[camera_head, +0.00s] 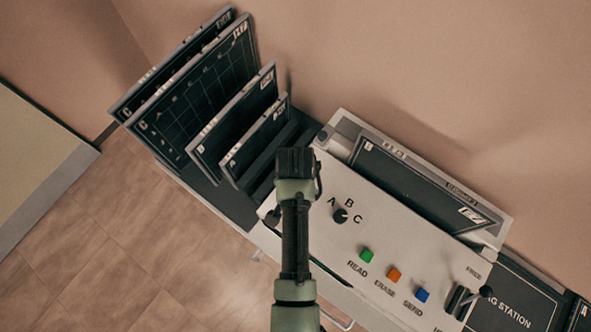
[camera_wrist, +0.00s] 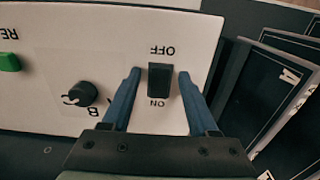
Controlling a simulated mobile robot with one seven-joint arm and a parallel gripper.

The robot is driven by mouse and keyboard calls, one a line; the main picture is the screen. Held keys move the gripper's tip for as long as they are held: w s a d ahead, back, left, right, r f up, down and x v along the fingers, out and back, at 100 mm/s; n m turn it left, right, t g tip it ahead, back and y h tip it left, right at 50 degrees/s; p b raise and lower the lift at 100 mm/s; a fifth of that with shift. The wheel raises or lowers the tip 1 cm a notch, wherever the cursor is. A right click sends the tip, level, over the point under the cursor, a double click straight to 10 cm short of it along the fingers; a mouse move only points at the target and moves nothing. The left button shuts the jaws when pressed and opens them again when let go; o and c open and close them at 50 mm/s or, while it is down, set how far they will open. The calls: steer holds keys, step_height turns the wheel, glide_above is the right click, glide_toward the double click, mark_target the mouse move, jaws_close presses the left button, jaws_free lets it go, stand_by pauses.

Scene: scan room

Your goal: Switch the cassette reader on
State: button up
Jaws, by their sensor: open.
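The cassette reader (camera_head: 435,268) is a white console with a sloping panel. Its black rocker switch (camera_wrist: 160,82) shows in the wrist view, with OFF printed above it and ON below, both upside down. I cannot tell which side is pressed. My gripper (camera_wrist: 159,73) is open, with one blue finger on each side of the switch and nothing held. Whether the fingers touch the panel is unclear. In the head view my arm hides the switch and the fingertips.
A black dial (camera_head: 340,215) marked A, B, C and green (camera_head: 367,256), orange (camera_head: 393,275) and blue (camera_head: 422,295) buttons sit on the panel. A dark cassette (camera_head: 415,188) lies in the reader's back. A rack of several upright cassettes (camera_head: 195,95) stands left. A lever (camera_head: 485,292) is at right.

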jaws_close()
stand_by(0.3)
steer(key=shift+w+d+r+g+y, duration=0.1)
steer(key=shift+w+d+g+y, duration=0.15)
steer(key=shift+g+y, duration=0.35)
steer(key=shift+w+g+y+b, duration=0.2)
steer(key=shift+g+y+b, duration=0.25)
steer(key=shift+g, duration=0.45)
steer(key=shift+g+y, duration=0.35)
steer(key=shift+g, duration=0.05)
jaws_free()
steer(key=shift+d, duration=0.1)
